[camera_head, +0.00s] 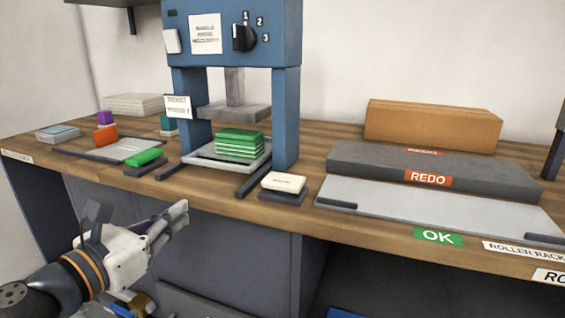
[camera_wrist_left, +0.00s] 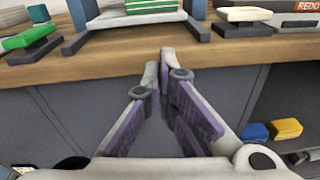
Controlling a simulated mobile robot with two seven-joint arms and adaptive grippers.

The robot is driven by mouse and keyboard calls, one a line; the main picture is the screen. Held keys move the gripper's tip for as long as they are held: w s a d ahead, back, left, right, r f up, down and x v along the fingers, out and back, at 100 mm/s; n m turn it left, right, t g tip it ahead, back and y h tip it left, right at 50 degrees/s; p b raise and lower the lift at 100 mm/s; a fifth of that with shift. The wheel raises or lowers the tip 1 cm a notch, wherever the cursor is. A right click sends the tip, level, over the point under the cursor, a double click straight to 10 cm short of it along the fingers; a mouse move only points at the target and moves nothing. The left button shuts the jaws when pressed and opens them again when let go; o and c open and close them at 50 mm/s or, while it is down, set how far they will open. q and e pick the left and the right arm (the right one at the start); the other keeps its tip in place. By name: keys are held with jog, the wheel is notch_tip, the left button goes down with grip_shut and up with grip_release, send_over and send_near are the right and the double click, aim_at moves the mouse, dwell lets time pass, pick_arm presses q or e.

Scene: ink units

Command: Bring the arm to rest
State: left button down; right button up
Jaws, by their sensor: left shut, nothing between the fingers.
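My left gripper (camera_head: 180,218) comes in from the lower left in the head view, in front of the bench's front edge and below the bench top. In the left wrist view its fingertips (camera_wrist_left: 166,58) meet with nothing between them, so it is shut and empty. It points toward the blue press (camera_head: 286,115) and touches nothing that I can see. My right gripper is in neither view.
The wooden bench top (camera_head: 235,205) holds a green stack (camera_head: 240,143) under the press, a green block (camera_head: 145,157), a cream block (camera_head: 283,182), a grey REDO slab (camera_head: 380,168) and a pale OK plate (camera_head: 400,205). Blue and yellow items (camera_wrist_left: 286,128) lie on a shelf below.

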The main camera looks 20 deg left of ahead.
pick_arm(q)
jog(key=s+d+f+m+g+h+p, duration=0.4)
jog(key=s+d+f+m+g, duration=0.55)
jog(key=d+f+m, duration=0.4)
jog(key=s+d+f+m+g+y+p, duration=0.1)
jog(key=s+f+m+g, duration=0.2)
jog(key=s, duration=0.4)
jog(key=s+d+f+m+g+p, duration=0.2)
jog(key=s+f+m, duration=0.25)
jog(key=s, duration=0.35)
jog(key=s+a+f+m+g+y+p, duration=0.1)
jog(key=s+a+m+g+y, duration=0.1)
jog(key=s+a+m, duration=0.3)
jog(key=s+a+f+m+g+y+p, duration=0.1)
jog(key=s+a+m+g+y+p, duration=0.1)
jog(key=s+m, duration=0.5)
jog(key=s+a+g+y, duration=0.1)
jog(key=s+a, duration=0.1)
jog(key=s, duration=0.2)
jog(key=shift+s+a+f, duration=0.2)
jog(key=shift+a+f, duration=0.15)
jog(key=shift+f, duration=0.05)
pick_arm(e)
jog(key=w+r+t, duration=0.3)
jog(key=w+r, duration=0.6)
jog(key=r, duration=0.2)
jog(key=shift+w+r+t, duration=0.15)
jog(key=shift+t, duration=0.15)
